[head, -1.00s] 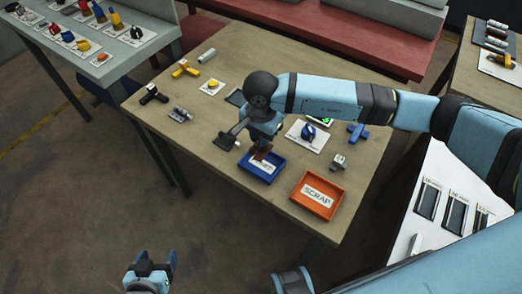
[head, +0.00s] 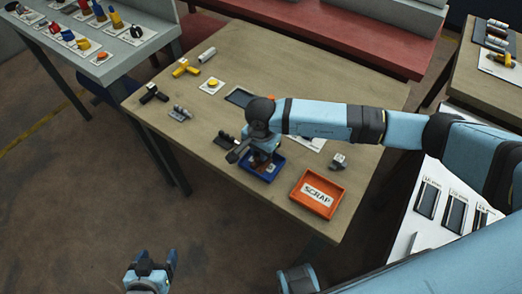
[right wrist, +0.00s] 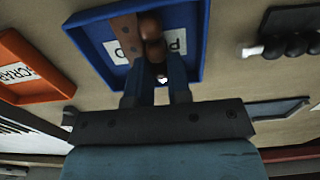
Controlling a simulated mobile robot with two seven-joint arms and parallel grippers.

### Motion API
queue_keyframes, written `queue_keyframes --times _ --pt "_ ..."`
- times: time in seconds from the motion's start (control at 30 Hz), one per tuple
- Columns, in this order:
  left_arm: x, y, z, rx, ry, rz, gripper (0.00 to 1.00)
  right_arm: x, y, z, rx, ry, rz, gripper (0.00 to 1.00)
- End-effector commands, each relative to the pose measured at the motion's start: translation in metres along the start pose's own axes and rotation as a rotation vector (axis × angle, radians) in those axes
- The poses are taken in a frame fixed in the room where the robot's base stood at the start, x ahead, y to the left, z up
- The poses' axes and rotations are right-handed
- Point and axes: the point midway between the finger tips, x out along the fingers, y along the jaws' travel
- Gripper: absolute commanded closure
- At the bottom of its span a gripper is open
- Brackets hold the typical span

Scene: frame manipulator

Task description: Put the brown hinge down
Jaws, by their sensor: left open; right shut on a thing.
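The brown hinge (right wrist: 150,40) is between the fingers of my right gripper (right wrist: 156,88) in the right wrist view. My right gripper is shut on it. The hinge is over the inside of the blue tray (right wrist: 84,62), close to its labelled floor; I cannot tell whether it touches. In the head view my right gripper (head: 263,158) is low over the blue tray (head: 272,178), and the wrist hides most of the hinge. My left gripper (head: 151,266) is open and empty, away from the table at the bottom of the picture.
The orange scrap tray (head: 317,194) stands right of the blue tray. A small metal part (head: 338,161) lies behind it. Black, grey and yellow parts lie at the table's left and back. The table (head: 370,100) is bare at the back right.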

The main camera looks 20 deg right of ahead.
Motion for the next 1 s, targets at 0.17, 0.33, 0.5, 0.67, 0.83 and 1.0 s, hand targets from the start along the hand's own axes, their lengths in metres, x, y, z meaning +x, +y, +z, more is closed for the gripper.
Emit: queue_keyframes --times 0.17,0.33,0.5,0.67,0.83,1.0 --pt "0.001 0.0 0.001 -0.002 -0.003 0.0 0.28 0.001 0.0 0.0 0.0 0.0 0.0 0.56" --pt "0.0 0.0 0.0 -0.002 -0.001 0.0 0.28 0.001 0.0 0.0 0.0 0.0 0.0 0.56" --pt "-0.003 0.0 -0.004 -0.001 0.0 -0.001 0.28 -0.004 0.0 0.0 0.0 -0.001 0.0 0.56" --pt "-0.001 0.0 -0.002 0.001 0.003 -0.001 0.28 -0.025 -0.001 0.0 -0.001 0.001 -0.003 0.56" --pt "0.001 0.0 0.002 -0.002 -0.001 0.0 0.28 -0.063 -0.001 -0.001 -0.001 0.002 -0.003 0.56" --pt "0.003 0.0 0.004 -0.005 -0.003 0.001 0.28 -0.097 -0.001 -0.001 -0.001 0.002 -0.003 0.56"
